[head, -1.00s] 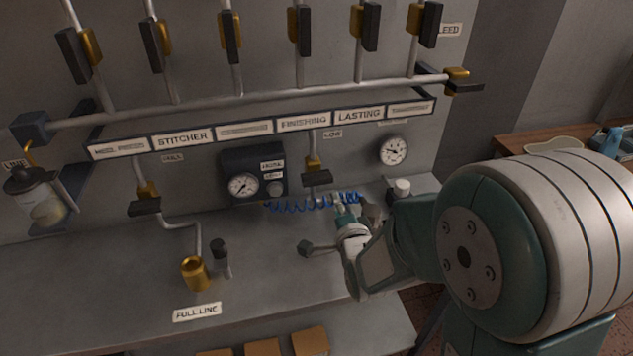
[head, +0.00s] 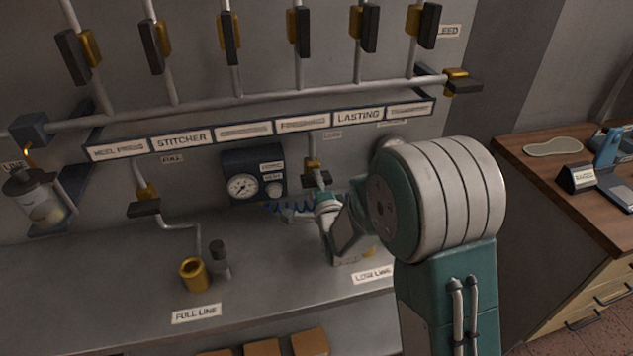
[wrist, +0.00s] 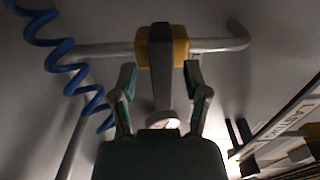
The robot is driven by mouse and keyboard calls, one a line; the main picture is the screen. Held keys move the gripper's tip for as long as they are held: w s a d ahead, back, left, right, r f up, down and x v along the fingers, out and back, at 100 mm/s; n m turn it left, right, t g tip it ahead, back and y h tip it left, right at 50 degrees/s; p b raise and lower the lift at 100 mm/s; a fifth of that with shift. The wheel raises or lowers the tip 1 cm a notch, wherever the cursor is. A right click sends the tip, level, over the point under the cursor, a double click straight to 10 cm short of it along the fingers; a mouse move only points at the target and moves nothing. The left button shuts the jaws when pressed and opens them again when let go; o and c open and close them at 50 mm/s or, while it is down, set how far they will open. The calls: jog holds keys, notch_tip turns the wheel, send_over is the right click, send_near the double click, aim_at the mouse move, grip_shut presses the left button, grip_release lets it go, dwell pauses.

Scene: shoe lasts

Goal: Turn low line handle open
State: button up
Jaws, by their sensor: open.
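The low line valve has a yellow body (head: 312,163) on a vertical pipe below the LOW label, and its dark handle shows just under it, partly hidden by my gripper (head: 320,188). In the wrist view the yellow body (wrist: 180,46) sits on a pipe, and the dark grey handle (wrist: 161,60) lies crosswise to that pipe. My gripper (wrist: 160,75) is open, with one finger on each side of the handle. I cannot tell whether either finger touches it. The LOW LINE plate (head: 373,274) lies on the bench below my arm.
A blue coiled hose (head: 275,207) hangs left of my gripper, and also shows in the wrist view (wrist: 62,48). A regulator box with a gauge (head: 242,186) is on the wall to the left. The full line handle (head: 145,208) and brass cup (head: 193,274) stand farther left.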

jog(key=shift+w+a, duration=0.1)
jog(key=shift+w, duration=0.25)
grip_shut()
